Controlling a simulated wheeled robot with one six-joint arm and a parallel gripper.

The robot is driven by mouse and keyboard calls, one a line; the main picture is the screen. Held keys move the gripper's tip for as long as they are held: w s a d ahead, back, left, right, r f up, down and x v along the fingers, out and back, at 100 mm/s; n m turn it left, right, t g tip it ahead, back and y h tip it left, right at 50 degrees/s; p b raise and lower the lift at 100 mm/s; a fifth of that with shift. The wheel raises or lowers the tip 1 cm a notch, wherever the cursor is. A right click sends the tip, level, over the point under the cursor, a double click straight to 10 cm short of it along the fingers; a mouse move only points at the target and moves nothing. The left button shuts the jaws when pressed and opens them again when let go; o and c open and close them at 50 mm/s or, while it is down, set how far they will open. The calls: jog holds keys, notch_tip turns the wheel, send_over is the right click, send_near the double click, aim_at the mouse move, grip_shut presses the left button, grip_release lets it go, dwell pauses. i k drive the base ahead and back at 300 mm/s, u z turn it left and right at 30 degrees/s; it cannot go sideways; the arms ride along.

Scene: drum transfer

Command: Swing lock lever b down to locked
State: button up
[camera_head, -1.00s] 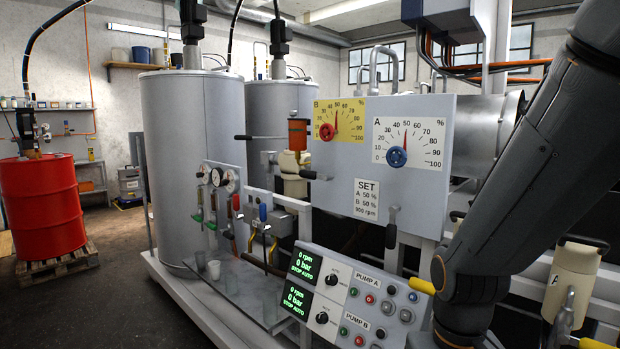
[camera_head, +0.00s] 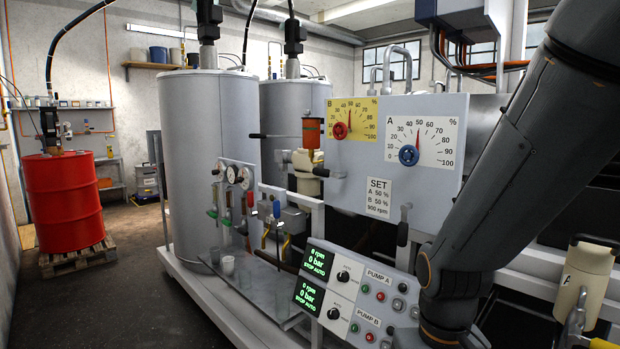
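A grey panel (camera_head: 454,110) carries a yellow B dial (camera_head: 366,114) with a red knob (camera_head: 340,131) and a white A dial (camera_head: 433,127) with a blue knob (camera_head: 408,155). Below the B dial, at the panel's left edge, a small black-handled lever (camera_head: 321,171) lies about level, its handle pointing left; I take it as lock lever b, though no label shows on it. A similar lever (camera_head: 403,233) below the A dial hangs down. My arm crosses the right side, in front of the panel's right edge. My gripper is out of view.
A pump control box (camera_head: 352,302) with green screens stands low in front of the panel. Gauges (camera_head: 232,174) and small valves stand left of it. Tall tanks (camera_head: 205,150) rise behind. A red drum (camera_head: 65,203) sits on a pallet at left, with open floor between.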

aim_at(316, 172)
jog(key=u, duration=1.45)
jog(key=i, duration=3.35)
jog(key=z, duration=3.6)
